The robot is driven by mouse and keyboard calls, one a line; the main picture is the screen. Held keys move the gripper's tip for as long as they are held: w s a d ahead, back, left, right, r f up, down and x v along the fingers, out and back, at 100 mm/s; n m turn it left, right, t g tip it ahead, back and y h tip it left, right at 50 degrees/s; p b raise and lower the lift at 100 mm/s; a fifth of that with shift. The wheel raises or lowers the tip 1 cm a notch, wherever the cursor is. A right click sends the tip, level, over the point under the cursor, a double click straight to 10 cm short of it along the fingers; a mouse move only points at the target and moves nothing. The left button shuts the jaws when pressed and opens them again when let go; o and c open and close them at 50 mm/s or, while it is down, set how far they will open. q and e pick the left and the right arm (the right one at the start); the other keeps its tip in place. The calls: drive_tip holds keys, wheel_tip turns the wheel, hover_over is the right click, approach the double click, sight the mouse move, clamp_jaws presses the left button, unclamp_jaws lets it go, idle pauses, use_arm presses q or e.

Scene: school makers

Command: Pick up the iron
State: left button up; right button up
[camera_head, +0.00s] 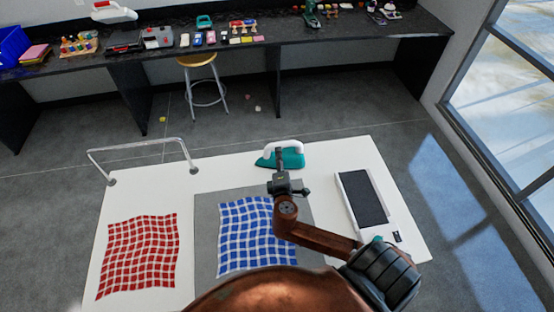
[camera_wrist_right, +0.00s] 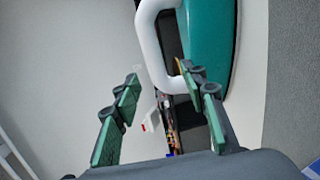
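The iron (camera_head: 292,160) has a teal body and a white handle. It rests near the far edge of the white table, and its handle (camera_head: 267,150) is on its left side. My right gripper (camera_head: 280,154) reaches over the iron from the near side, hiding a little of it. In the right wrist view, the white handle (camera_wrist_right: 149,35) and teal body (camera_wrist_right: 208,45) are just ahead of the right gripper (camera_wrist_right: 158,77). Its two fingers are spread, with the handle's end close to the right fingertip. No grasp shows. My left gripper is not in view.
The white table (camera_head: 130,195) holds a red checked cloth (camera_head: 138,255), a blue checked cloth (camera_head: 245,232) on a grey mat (camera_head: 205,240), a dark-topped board (camera_head: 362,197) and a white wire frame (camera_head: 140,146). A stool (camera_head: 197,60) stands by the back counter.

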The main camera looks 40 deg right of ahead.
sight(279, 144)
drive_tip(key=x, duration=0.7)
drive_tip(key=shift+w+d+r, duration=0.2)
drive_tip(key=shift+d, duration=0.3)
clamp_jaws()
idle(0.5)
drive_tip(key=shift+r, duration=0.2)
